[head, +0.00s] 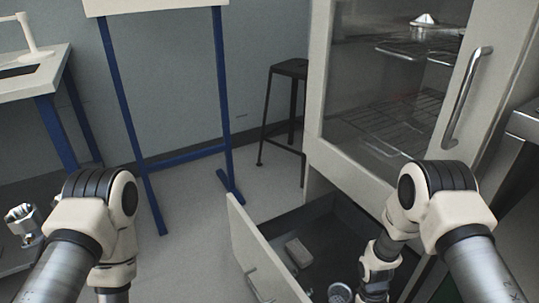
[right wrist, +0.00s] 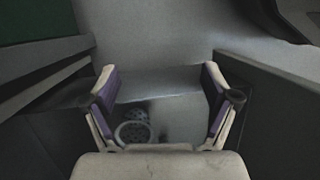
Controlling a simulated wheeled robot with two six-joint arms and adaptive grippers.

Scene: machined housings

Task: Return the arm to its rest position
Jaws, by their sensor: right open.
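My right arm (head: 436,205) comes in from the right and bends down over an open drawer (head: 262,248) under the glass-fronted cabinet. In the right wrist view my right gripper (right wrist: 160,88) is open, with nothing between its purple-lined fingers. My left arm (head: 95,215) bends down at the left, and its gripper is below the picture edge. In the drawer lie a small pale block (head: 299,252) and a round metal part (head: 340,292). Round metal parts (right wrist: 133,131) also show below the fingers in the right wrist view, partly hidden by the gripper body.
The cabinet (head: 316,140) has a glass front and a metal handle (head: 466,98). A black stool (head: 288,95), a blue-legged stand (head: 222,100) and a table (head: 40,75) stand behind. Metal parts (head: 25,222) sit at the far left. Open floor (head: 190,200) lies between.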

